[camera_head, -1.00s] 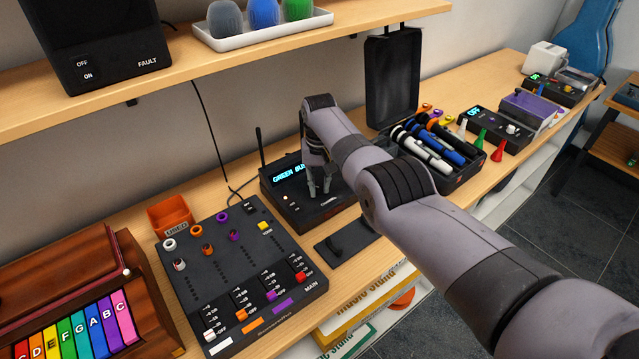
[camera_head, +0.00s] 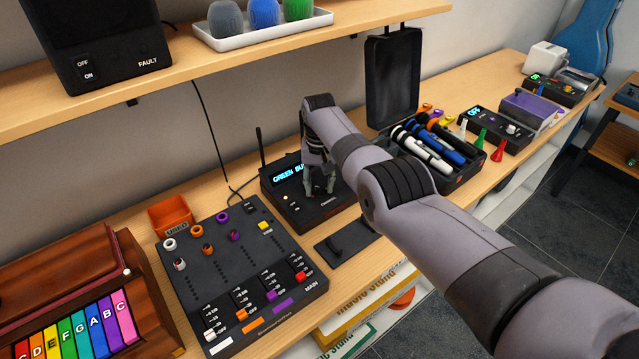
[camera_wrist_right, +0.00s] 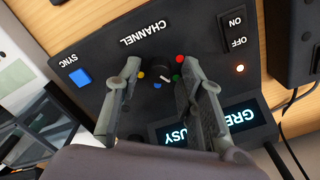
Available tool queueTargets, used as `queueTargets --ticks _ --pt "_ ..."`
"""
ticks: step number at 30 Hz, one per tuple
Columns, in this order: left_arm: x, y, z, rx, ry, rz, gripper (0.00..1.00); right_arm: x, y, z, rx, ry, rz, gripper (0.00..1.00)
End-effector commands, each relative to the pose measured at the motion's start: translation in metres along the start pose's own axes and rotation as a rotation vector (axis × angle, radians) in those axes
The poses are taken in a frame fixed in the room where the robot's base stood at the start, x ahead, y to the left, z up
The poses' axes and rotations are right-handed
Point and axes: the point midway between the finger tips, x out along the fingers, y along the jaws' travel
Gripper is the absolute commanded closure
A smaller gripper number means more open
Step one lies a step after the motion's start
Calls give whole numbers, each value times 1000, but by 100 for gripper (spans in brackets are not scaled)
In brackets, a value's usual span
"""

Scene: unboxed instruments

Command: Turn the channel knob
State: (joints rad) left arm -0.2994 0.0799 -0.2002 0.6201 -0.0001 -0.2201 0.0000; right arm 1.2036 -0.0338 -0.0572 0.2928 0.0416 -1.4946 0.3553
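The black wireless receiver (camera_head: 300,215) stands on the bench with an upright antenna and a lit display reading "GREEN BUSY" in part. The channel knob (camera_wrist_right: 161,77) is small, dark and round with a light pointer line, below the word CHANNEL in the right wrist view. Coloured dots in yellow, red, green and blue lie around it. My right gripper (camera_wrist_right: 160,85) is open, one finger on each side of the knob, with gaps visible. In the head view my right gripper (camera_head: 320,190) is over the receiver's face and hides the knob. My left gripper is not in view.
A black mixer (camera_head: 245,270) and an orange bin (camera_head: 171,215) stand left of the receiver. An open case of microphones (camera_head: 435,150) stands to the right. A blue SYNC button (camera_wrist_right: 80,77) and an ON/OFF switch (camera_wrist_right: 237,30) flank the knob.

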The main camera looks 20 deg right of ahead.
Motion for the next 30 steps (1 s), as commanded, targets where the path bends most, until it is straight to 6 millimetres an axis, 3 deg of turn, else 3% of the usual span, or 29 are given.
queueTargets --ticks 14,19,24,30 --pt "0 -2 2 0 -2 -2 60 -9 0 -1 0 1 0 61" --pt "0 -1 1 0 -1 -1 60 -31 0 0 0 2 0 61" --pt "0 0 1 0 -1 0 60 -72 0 -1 0 3 -1 61" --pt "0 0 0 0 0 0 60 -106 0 -1 0 2 0 61"
